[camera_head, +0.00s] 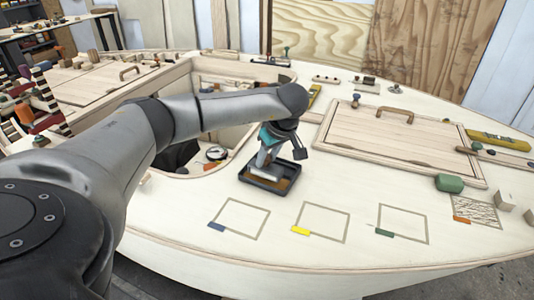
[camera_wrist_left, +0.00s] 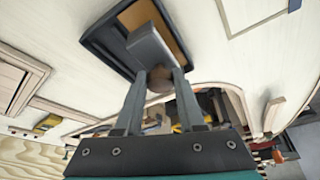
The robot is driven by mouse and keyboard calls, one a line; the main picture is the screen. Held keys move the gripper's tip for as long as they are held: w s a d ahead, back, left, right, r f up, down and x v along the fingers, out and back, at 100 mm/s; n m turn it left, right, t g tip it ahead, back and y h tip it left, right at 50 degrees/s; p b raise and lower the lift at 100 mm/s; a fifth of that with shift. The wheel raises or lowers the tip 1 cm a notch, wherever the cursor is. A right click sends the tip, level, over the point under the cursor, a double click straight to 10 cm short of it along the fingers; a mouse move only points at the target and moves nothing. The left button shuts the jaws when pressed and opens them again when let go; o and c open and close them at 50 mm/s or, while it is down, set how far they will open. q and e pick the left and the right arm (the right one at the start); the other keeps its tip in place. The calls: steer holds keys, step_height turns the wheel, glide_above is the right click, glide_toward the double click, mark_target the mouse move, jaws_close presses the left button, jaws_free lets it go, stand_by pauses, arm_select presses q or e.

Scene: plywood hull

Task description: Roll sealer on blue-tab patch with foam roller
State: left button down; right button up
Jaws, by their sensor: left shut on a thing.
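My left gripper (camera_head: 265,157) reaches down over a black tray (camera_head: 287,186) holding amber-brown sealer (camera_wrist_left: 140,12). In the left wrist view its two fingers (camera_wrist_left: 158,80) are shut on the handle of the foam roller (camera_wrist_left: 152,47), whose head is pale grey. The roller head also shows in the head view (camera_head: 264,174), at the tray; I cannot tell whether it touches the sealer. The blue-tab patch is a bare taped outline (camera_head: 243,219) with a blue tab (camera_head: 216,227), just in front of the tray. My right gripper is not in view.
To the right lie a yellow-tab outline (camera_head: 323,222), a green-tab outline (camera_head: 405,223) and a hatched orange-tab outline (camera_head: 476,211). An open cockpit well (camera_head: 215,152) lies left of the tray.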

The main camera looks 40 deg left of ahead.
mark_target(267, 158)
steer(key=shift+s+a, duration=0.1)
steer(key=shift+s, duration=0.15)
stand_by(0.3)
arm_select(q)
steer(key=shift+f, duration=0.45)
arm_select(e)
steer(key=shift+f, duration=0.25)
arm_select(q)
steer(key=shift+s+d+f, duration=0.1)
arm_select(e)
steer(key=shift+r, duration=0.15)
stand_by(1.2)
arm_select(q)
steer(key=shift+r+p, duration=0.6)
steer(key=shift+r, duration=0.45)
step_height(267, 158, up, 3)
steer(key=p, duration=0.2)
steer(key=shift+f+p, duration=0.2)
steer(key=shift+p, duration=0.1)
steer(key=shift+r+p, duration=0.6)
steer(key=shift+r, duration=0.05)
step_height(267, 158, up, 2)
steer(key=shift+r+p, duration=0.2)
steer(key=shift+p, duration=0.8)
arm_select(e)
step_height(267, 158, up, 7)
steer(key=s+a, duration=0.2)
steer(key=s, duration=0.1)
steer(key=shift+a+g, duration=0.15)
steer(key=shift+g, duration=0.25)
